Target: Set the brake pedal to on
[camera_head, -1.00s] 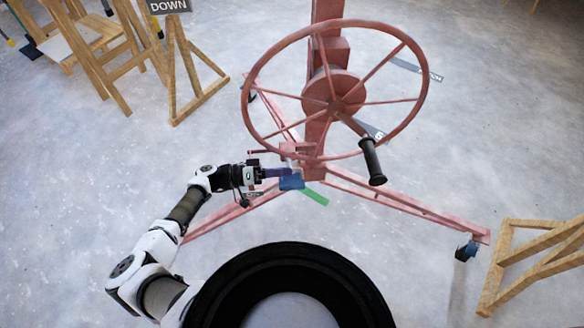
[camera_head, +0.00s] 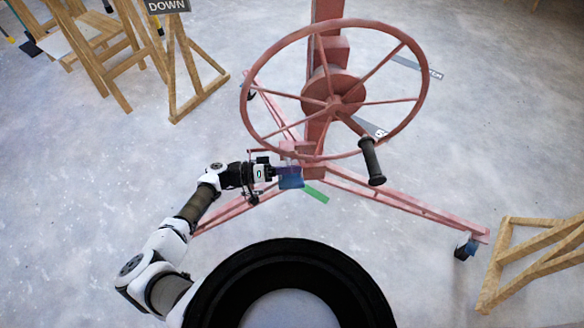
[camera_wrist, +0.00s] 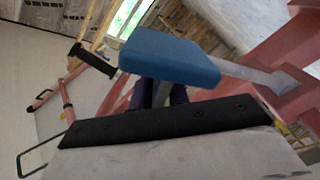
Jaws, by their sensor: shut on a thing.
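The brake pedal is a blue pad (camera_head: 291,181) low at the foot of the red panel lift's mast in the head view. In the wrist view the blue pad (camera_wrist: 170,57) is large and close, on a grey lever (camera_wrist: 250,76) running right to the red frame. My gripper (camera_head: 281,172) reaches it from the left. Its dark fingers (camera_wrist: 166,94) show just below the pad in the wrist view and are shut on the pedal. The exact contact is partly hidden behind the pad.
The red hand wheel (camera_head: 419,100) with its black handle (camera_head: 372,161) stands above and right of my gripper. The lift's red legs (camera_head: 400,202) spread across the floor. A green strip (camera_head: 316,194) lies beside the pedal. Wooden trestles stand left (camera_head: 174,75) and right (camera_head: 530,255).

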